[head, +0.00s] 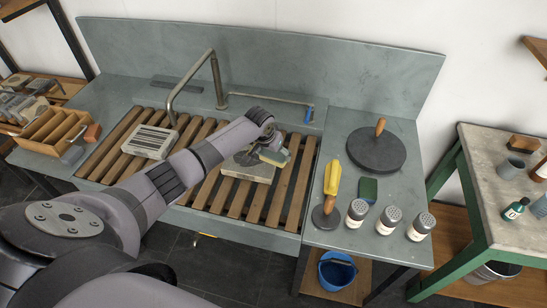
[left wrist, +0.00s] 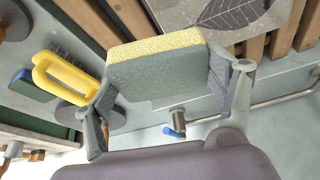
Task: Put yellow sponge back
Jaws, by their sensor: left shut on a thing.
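The yellow sponge (head: 273,157) has a yellow face and a grey-green face. In the left wrist view the sponge (left wrist: 160,65) fills the space between the two fingers of my left gripper (left wrist: 168,88). My left gripper (head: 272,143) is shut on it in the head view, in front of the faucet and over or near a grey stone slab (head: 249,172) on the wooden slats. The slab, with a leaf drawing, also shows in the left wrist view (left wrist: 225,12). My right gripper is not in view.
Right of the sink stand a yellow-handled brush (head: 331,180), a dark green block (head: 368,189), a round dark disc with a knob (head: 376,152) and several shaker cans (head: 356,213). A metal faucet (head: 216,80) rises behind the slats. A striped slab (head: 150,142) lies left.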

